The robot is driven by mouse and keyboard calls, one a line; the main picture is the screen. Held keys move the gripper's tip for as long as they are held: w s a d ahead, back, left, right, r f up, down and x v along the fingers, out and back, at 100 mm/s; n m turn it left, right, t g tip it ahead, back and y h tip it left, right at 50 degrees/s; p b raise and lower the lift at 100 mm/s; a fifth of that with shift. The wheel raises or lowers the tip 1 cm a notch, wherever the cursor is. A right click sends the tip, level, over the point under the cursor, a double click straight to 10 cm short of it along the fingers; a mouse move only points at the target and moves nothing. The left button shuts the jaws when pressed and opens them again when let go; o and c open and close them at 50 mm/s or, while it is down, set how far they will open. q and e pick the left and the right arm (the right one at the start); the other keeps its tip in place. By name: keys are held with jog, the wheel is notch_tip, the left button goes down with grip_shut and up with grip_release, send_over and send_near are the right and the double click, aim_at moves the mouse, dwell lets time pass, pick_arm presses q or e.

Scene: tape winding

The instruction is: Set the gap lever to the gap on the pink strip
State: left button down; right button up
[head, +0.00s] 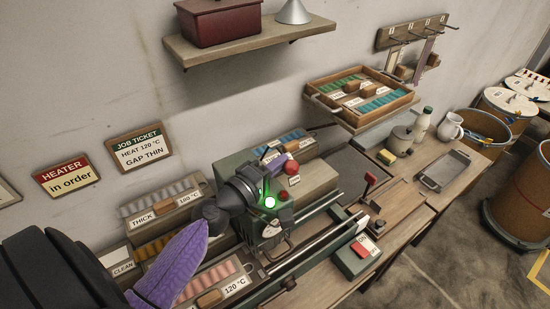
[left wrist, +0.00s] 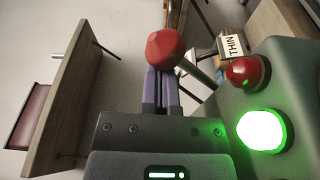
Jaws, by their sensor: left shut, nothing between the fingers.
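The gap lever shows as a red knob (left wrist: 165,48) on a metal rod in the left wrist view; its knob (head: 291,168) also shows in the head view beside my left gripper (head: 272,157). The shut purple fingers (left wrist: 160,90) are close to the knob and not around it; I cannot tell whether they touch. A label reading THIN (left wrist: 233,45) is beyond the rod. Pink pieces (head: 208,280) lie in a front tray marked 120 °C; my left arm hides part of that tray. My right gripper is out of view.
A lit green lamp (left wrist: 262,130) and a red button (left wrist: 245,72) sit on the housing near the lever. The job ticket (head: 140,147) reads HEAT 120 °C, GAP THIN. Another red-knobbed lever (head: 370,178) stands right. The grey-piece tray (head: 145,219) is marked THICK, 180 °C.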

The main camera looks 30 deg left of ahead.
pick_arm(q)
jog(key=shift+s+a+f, duration=0.1)
jog(key=shift+s, duration=0.15)
jog(key=s+b, duration=0.1)
jog(key=s, duration=0.2)
jog(key=s+a+b, duration=0.1)
jog(key=s, duration=0.1)
jog(key=s+b, duration=0.2)
jog(key=s, duration=0.1)
jog(key=shift+s+a+f, duration=0.15)
jog(key=shift+s+a, duration=0.1)
jog(key=shift+s, duration=0.1)
jog(key=w+a+r+m+g+h+b, duration=0.1)
jog(key=w+a+r+m+g+h, duration=0.15)
jog(key=a+m+h, duration=0.45)
jog(key=w+d, duration=0.1)
jog(key=w, duration=0.1)
jog(key=w+d+n+y+p, duration=0.1)
jog(key=w, duration=0.1)
jog(key=w+d+f+n, duration=0.1)
jog(key=w, duration=0.2)
jog(key=d, duration=0.1)
jog(key=d+p, duration=0.2)
jog(key=shift+s+d+f, duration=0.1)
jog(key=shift+d+f, duration=0.15)
jog(key=shift+s+d+f, duration=0.15)
jog(key=shift+d, duration=0.3)
jog(key=shift+f, duration=0.1)
